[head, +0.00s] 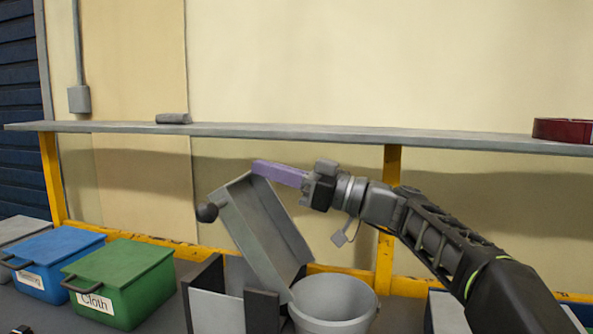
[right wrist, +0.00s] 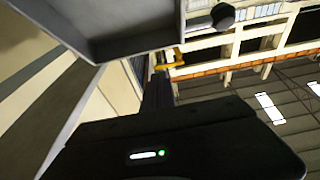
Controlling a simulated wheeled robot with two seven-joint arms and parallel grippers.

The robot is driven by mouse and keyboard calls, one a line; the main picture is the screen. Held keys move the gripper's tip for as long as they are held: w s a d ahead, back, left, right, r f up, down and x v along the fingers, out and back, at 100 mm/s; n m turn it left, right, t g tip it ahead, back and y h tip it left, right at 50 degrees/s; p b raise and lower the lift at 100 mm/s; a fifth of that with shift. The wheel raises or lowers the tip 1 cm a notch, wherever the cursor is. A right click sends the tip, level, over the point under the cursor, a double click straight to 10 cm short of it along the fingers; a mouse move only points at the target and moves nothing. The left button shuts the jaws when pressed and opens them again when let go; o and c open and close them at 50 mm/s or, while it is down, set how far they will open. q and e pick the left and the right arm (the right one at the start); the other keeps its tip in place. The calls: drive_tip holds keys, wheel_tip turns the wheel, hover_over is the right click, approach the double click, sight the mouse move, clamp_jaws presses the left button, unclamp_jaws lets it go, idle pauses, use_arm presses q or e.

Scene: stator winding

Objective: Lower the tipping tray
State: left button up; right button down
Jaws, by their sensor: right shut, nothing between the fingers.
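The grey tipping tray (head: 262,222) stands steeply tilted, its raised end at upper left and its lower end down over the rim of a light grey bucket (head: 335,303). A dark round knob (head: 207,212) sticks out from its left side. My right gripper (head: 259,167) has purple fingers, shut and empty, at the tray's top edge; I cannot tell whether they touch it. The tray (right wrist: 120,38) and knob (right wrist: 223,16) also show close up in the right wrist view. My left gripper is not in view.
A grey stand with dark side plates (head: 205,290) is below the tray. A green "Cloth" box (head: 120,272) and a blue box (head: 55,255) stand at left. A grey shelf (head: 300,132) runs behind, with a dark red ring (head: 563,129) at right.

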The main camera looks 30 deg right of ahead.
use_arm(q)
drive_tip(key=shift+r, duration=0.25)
use_arm(e)
drive_tip(key=shift+w+a+f, duration=0.95)
drive_tip(key=shift+w+f, duration=0.2)
